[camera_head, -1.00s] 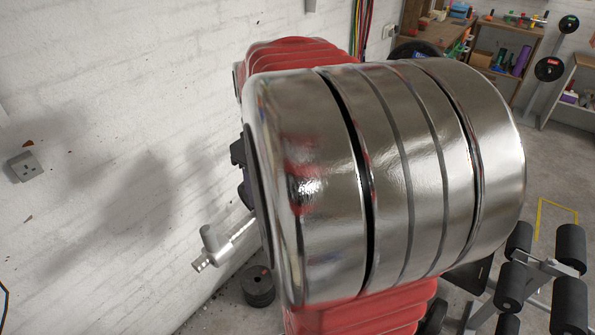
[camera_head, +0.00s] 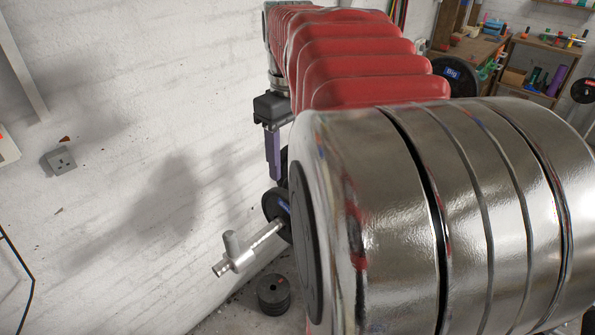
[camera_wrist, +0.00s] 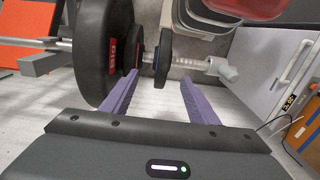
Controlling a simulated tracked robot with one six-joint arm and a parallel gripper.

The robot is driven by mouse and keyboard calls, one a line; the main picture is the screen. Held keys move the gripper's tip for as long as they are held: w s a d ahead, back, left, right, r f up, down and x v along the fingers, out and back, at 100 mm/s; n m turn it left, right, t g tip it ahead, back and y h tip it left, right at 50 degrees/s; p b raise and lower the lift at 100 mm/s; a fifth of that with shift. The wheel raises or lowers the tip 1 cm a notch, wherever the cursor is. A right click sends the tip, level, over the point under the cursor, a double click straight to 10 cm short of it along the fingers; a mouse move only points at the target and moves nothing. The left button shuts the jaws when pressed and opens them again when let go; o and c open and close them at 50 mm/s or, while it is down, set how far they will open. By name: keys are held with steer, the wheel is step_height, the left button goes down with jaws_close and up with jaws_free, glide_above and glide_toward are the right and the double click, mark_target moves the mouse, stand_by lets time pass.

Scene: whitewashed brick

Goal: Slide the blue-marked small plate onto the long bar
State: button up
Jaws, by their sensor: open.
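The small dark plate with a blue mark (camera_head: 277,206) is around the long bar (camera_head: 262,236), near its end with the grey collar (camera_head: 232,250). In the wrist view the blue-marked plate (camera_wrist: 163,58) stands upright beside a larger black plate with a red mark (camera_wrist: 107,55), with a bare stretch of bar to its right. My gripper (camera_wrist: 158,77) is open, its purple fingers spread either side of the small plate's lower edge; contact cannot be told. In the head view my gripper (camera_head: 272,155) is above the small plate, partly hidden by my arm.
A stack of dark round weights (camera_head: 273,294) stands on the floor below the bar end. The white brick wall (camera_head: 130,150) is close on the left. Another blue-marked plate (camera_head: 455,75) and a workbench (camera_head: 482,45) are farther back. A white cabinet (camera_wrist: 275,70) is at right in the wrist view.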

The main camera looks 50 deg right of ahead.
steer(key=shift+r, duration=1.3)
steer(key=shift+s, duration=0.1)
